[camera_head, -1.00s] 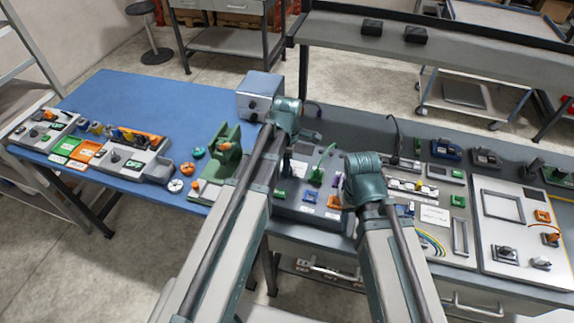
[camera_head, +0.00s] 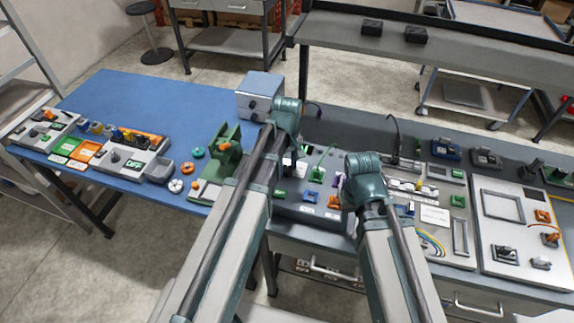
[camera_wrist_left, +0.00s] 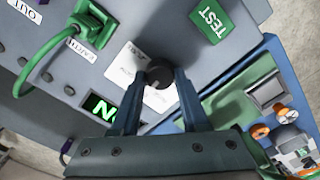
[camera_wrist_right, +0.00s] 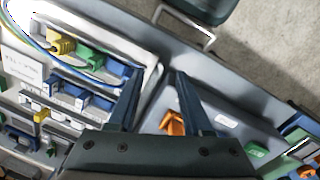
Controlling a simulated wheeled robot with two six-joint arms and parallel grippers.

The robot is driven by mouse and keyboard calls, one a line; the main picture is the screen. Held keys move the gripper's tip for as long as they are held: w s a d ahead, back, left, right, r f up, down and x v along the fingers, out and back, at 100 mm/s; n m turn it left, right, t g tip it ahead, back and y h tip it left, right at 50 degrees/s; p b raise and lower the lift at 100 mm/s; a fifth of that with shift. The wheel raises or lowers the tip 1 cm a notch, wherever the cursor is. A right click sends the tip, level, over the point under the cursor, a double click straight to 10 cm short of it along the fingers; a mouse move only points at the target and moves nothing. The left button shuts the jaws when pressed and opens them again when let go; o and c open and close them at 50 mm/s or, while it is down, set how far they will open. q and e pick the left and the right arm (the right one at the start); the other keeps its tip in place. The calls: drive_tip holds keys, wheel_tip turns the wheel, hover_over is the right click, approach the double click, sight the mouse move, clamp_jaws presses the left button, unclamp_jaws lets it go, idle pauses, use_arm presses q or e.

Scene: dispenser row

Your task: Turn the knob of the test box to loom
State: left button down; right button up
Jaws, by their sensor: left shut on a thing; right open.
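The grey test box (camera_wrist_left: 60,75) fills much of the left wrist view, with a green TEST label (camera_wrist_left: 212,20), a green EARTH plug and cable (camera_wrist_left: 90,22) and a lit green display (camera_wrist_left: 100,107). The display is partly hidden by a finger; only an N reads clearly. My left gripper (camera_wrist_left: 157,84) is shut on the dark round knob (camera_wrist_left: 158,70), beside a white printed card (camera_wrist_left: 132,72). The knob's pointer direction is unclear. In the head view, my left arm covers part of the box. My right gripper (camera_wrist_right: 157,82) is open and empty above the bench.
An orange part (camera_wrist_right: 173,123) lies below the right fingers. A connector panel (camera_wrist_right: 75,70) is to their left. In the head view, a blue table (camera_head: 130,100) with other devices is at the left, and a white panel (camera_head: 515,225) is at the right.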

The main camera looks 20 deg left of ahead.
sight(287, 168)
use_arm(q)
drive_tip(key=m, duration=0.4)
drive_tip(key=shift+m, duration=2.6)
drive_tip(key=shift+c, duration=2)
unclamp_jaws()
drive_tip(key=shift+r, duration=0.1)
use_arm(e)
drive_tip(key=shift+r, duration=0.15)
use_arm(q)
wheel_tip(287, 168, up, 14)
drive_tip(key=p, duration=1.3)
drive_tip(key=shift+f+p, duration=0.2)
drive_tip(key=shift+p, duration=0.2)
use_arm(e)
wheel_tip(287, 168, up, 14)
drive_tip(key=shift+f, duration=0.25)
